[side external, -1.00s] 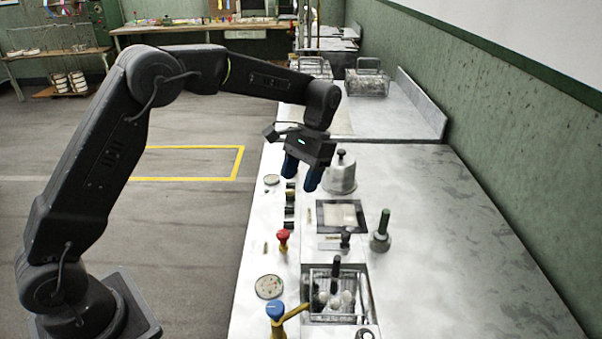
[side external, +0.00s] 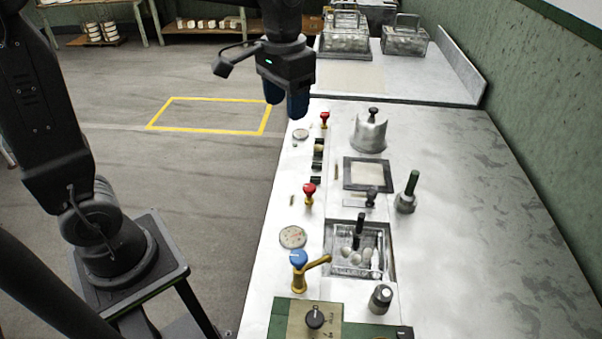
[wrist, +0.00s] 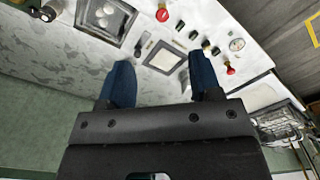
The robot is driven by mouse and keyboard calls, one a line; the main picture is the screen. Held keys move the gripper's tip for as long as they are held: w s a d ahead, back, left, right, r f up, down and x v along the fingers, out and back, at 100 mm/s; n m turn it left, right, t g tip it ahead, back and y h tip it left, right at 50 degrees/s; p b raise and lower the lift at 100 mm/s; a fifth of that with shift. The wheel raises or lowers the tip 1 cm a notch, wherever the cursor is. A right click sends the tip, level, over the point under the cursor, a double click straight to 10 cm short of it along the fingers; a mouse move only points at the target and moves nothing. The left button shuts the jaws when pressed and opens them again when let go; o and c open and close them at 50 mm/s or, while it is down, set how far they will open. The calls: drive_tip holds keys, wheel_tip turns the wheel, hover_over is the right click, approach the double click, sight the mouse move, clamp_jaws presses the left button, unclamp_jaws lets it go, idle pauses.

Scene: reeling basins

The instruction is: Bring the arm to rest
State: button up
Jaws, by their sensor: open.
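My gripper (side external: 287,107) hangs above the left edge of the metal bench (side external: 470,230) in the side external view, with its blue fingers pointing down. In the wrist view my gripper (wrist: 163,88) shows both blue fingers apart, with nothing between them. It is clear of the bench and touches nothing that I can see.
A metal bell-shaped cover (side external: 369,133), red-topped valves (side external: 309,190), a blue-topped brass tap (side external: 298,262) and a sunken basin with a wire basket (side external: 376,262) are on the bench. Wire baskets (side external: 405,40) stand at the back. The bench's right side is bare.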

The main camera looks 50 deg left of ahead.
drive_tip(key=s+f+t, duration=0.1)
drive_tip(key=s+t, duration=0.4)
drive_tip(key=s, duration=0.9)
drive_tip(key=shift+s+a, duration=0.15)
drive_tip(key=shift+s, duration=0.1)
